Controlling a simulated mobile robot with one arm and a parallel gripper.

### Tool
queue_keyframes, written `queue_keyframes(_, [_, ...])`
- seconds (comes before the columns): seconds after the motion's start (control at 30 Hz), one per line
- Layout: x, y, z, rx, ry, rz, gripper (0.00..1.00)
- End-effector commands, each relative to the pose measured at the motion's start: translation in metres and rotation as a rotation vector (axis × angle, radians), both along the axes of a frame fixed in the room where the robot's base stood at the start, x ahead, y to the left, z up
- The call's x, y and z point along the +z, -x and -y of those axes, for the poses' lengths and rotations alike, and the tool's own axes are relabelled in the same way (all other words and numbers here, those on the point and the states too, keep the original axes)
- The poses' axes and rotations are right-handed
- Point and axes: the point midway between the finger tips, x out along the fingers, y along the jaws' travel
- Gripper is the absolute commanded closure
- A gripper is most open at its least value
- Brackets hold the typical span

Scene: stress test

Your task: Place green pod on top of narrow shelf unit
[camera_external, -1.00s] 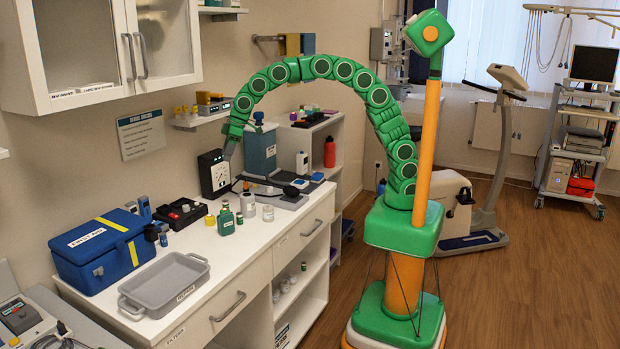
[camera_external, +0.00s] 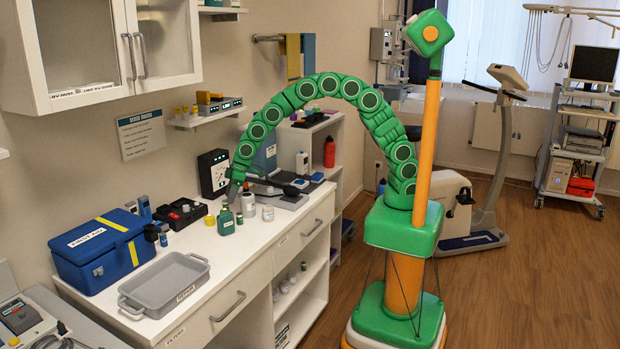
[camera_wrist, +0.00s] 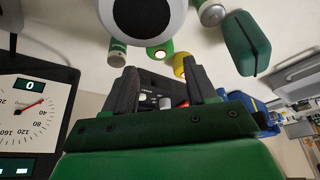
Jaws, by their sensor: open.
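A small green bottle-like item (camera_external: 226,222), perhaps the green pod, stands upright on the white counter (camera_external: 205,243). A dark green item (camera_wrist: 246,44) shows at the upper right of the wrist view; I cannot tell whether it is the same one. My gripper (camera_external: 231,191) hangs just above the green item in the external view. Its two dark fingers (camera_wrist: 163,88) are apart, with nothing clearly held between them. The narrow shelf unit (camera_external: 336,160) is white and stands beyond the counter's far end, its top partly behind my arm.
A dial device (camera_external: 213,174) stands against the wall beside my gripper. White jars (camera_external: 249,204), a black tray device (camera_external: 180,213), a blue box (camera_external: 98,250) and a grey tray (camera_external: 165,284) share the counter. A red bottle (camera_external: 329,152) stands in the shelf unit.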

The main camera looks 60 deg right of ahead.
Motion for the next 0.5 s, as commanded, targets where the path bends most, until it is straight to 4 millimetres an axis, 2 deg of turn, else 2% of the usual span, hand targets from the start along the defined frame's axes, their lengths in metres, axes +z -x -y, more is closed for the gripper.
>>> queue_keyframes(0.5, [-0.035,-0.008,-0.008,0.0,0.001,-0.003,0.44])
